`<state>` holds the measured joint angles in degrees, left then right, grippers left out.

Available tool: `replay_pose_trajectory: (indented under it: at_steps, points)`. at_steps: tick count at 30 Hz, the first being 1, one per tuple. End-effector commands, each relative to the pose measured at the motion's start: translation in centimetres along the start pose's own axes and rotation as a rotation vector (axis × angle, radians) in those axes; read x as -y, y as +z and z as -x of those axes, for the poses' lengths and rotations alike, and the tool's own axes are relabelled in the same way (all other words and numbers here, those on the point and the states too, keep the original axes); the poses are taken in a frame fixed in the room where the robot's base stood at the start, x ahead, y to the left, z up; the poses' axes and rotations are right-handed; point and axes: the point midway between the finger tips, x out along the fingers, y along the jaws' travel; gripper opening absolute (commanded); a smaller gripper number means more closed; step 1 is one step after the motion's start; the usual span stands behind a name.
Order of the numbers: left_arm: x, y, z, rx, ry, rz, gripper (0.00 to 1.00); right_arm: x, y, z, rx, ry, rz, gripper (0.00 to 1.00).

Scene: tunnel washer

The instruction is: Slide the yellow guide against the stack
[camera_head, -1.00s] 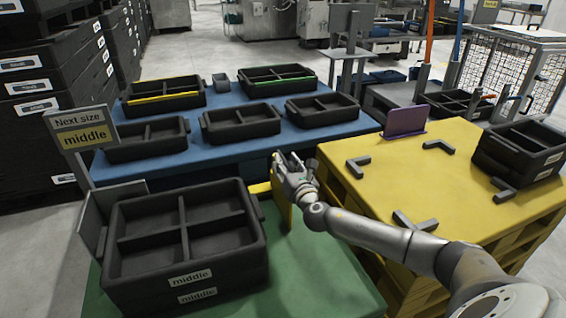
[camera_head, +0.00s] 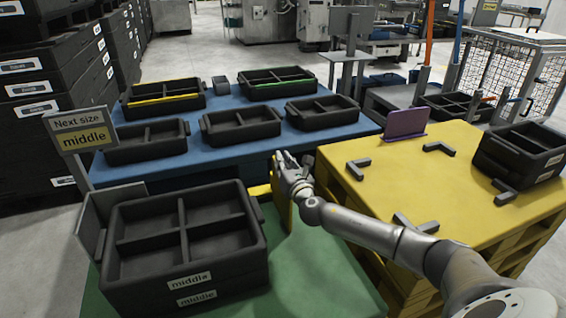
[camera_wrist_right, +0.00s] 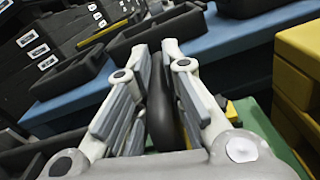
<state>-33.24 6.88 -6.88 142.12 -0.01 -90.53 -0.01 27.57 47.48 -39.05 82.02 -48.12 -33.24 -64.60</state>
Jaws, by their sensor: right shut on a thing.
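The yellow guide (camera_head: 281,196) stands upright on the green surface, just right of the stack. My right gripper (camera_head: 284,165) is shut on the upper part of the guide. The stack of black divided trays (camera_head: 190,262), labelled "middle", stands on the green table (camera_head: 318,268). My left gripper is not in view.
A grey plate (camera_head: 108,215) stands at the stack's left. A blue table (camera_head: 235,112) behind holds several black trays. A yellow platform (camera_head: 400,180) on the right carries grey corner stops, a purple plate (camera_head: 405,123) and black trays (camera_head: 520,155). A sign (camera_head: 82,132) reads "Next size middle".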

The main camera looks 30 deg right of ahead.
Motion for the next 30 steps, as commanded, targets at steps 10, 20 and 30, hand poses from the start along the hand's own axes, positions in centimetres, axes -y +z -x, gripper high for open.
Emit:
replay_pose_trajectory:
  at_steps: [10, 20, 30]
  points:
    - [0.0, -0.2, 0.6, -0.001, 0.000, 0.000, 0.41, -1.4, 0.0, 0.0, 0.001, 0.001, -0.002, 0.00]
    - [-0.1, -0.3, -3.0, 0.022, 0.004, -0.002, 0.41, -8.3, -1.3, 0.0, 0.001, 0.003, -0.005, 0.00]
    - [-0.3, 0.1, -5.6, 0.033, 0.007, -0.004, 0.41, -12.5, -2.3, 0.0, 0.002, 0.004, -0.001, 0.00]
